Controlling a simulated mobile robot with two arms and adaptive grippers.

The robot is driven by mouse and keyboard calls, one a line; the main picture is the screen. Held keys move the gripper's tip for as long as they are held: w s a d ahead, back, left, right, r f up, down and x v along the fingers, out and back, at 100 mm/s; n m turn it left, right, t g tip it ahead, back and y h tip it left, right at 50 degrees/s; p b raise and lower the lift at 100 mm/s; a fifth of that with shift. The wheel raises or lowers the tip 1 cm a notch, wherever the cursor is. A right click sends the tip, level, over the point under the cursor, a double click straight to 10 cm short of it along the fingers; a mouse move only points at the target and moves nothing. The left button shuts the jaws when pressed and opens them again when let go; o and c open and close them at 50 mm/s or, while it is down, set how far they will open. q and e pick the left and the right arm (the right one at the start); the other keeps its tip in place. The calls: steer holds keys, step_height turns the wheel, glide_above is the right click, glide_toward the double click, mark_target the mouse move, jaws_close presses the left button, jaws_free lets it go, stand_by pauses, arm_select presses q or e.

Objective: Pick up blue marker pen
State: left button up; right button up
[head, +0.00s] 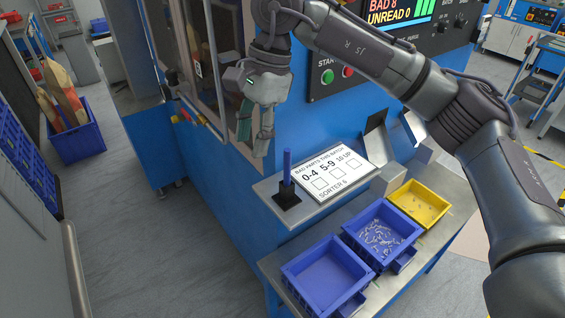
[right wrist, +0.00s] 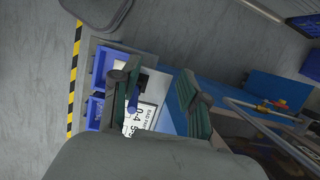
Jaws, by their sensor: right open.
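The blue marker pen (head: 287,166) stands upright in a black holder (head: 287,195) at the left end of a small shelf on the blue machine. In the right wrist view the pen (right wrist: 132,100) shows between my fingers, nearer the left one. My right gripper (head: 254,142) is open and empty, pointing down, above and to the left of the pen in the head view. It also shows in the right wrist view (right wrist: 160,95). It does not touch the pen, as far as I can tell. My left gripper is not in view.
A white card (head: 335,175) with printed boxes lies beside the holder. Below are an empty blue bin (head: 290,277), a blue bin of small parts (head: 350,232) and a yellow bin (head: 440,200). The machine front with its buttons (head: 328,76) rises behind.

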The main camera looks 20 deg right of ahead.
mark_target(288, 169)
steer(key=w+d+r+h, duration=0.2)
steer(key=d+r+h, duration=0.1)
steer(key=d, duration=0.4)
steer(key=shift+t, duration=0.4)
steer(key=f+p, duration=0.1)
steer(key=f, duration=0.4)
steer(key=s+f+p, duration=0.1)
steer(key=f, duration=0.2)
steer(key=shift+a+f+p, duration=0.15)
steer(key=shift+f+p, duration=0.15)
steer(key=shift+p, duration=0.05)
steer(key=f, duration=0.1)
steer(key=f+p, duration=0.1)
steer(key=f, duration=0.1)
steer(key=shift+s+f+p, duration=0.2)
steer(key=shift+f+p, duration=0.1)
steer(key=shift+f, duration=0.4)
steer(key=shift+a, duration=0.1)
jaws_close()
